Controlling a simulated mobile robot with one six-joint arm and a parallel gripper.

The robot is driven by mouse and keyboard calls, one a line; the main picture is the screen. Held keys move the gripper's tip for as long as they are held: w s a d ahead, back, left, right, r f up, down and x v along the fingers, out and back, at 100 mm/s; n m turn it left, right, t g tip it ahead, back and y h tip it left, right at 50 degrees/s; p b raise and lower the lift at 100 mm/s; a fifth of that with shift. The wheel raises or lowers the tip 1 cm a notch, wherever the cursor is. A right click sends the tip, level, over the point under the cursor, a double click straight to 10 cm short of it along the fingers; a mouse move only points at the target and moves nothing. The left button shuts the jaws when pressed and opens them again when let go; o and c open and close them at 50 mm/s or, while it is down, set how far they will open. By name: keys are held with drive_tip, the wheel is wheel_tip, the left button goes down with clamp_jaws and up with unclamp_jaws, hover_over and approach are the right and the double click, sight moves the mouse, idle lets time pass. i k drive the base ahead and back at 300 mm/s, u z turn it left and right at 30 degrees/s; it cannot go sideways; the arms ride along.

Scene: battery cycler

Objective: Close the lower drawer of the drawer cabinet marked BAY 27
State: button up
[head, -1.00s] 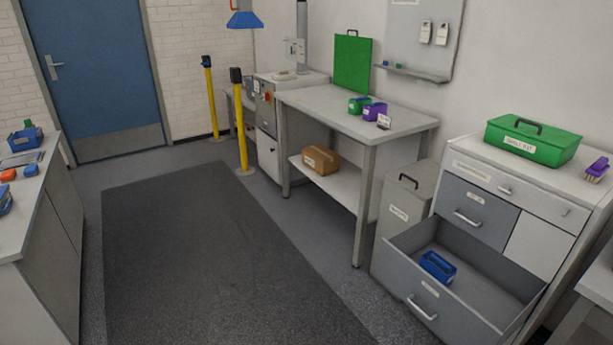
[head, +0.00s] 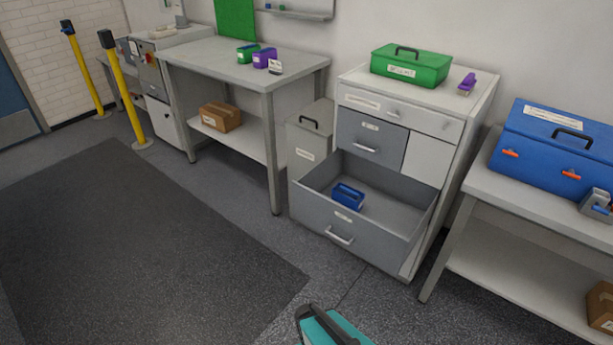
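The drawer cabinet (head: 450,150) stands against the wall right of centre; its small labels are too blurred to read. Its lower drawer (head: 325,217) is pulled far out, with a grey front and a bar handle (head: 339,236). A blue open-topped bin (head: 348,196) sits inside that drawer, near its front. The smaller grey drawer (head: 369,143) above it is shut.
A green case (head: 411,66) and a purple brush-like item (head: 466,85) are on the cabinet top. A grey bin (head: 310,140) stands left of the cabinet, a bench (head: 530,210) right. A teal object (head: 333,328) shows at the bottom edge. Floor before the drawer is clear.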

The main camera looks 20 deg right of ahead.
sight(397, 208)
drive_tip(key=k, duration=1.3)
drive_tip(key=u, duration=0.5)
drive_tip(key=i, duration=0.65)
drive_tip(key=u, duration=0.6)
drive_tip(key=i, duration=1.25)
drive_tip(key=z, duration=0.15)
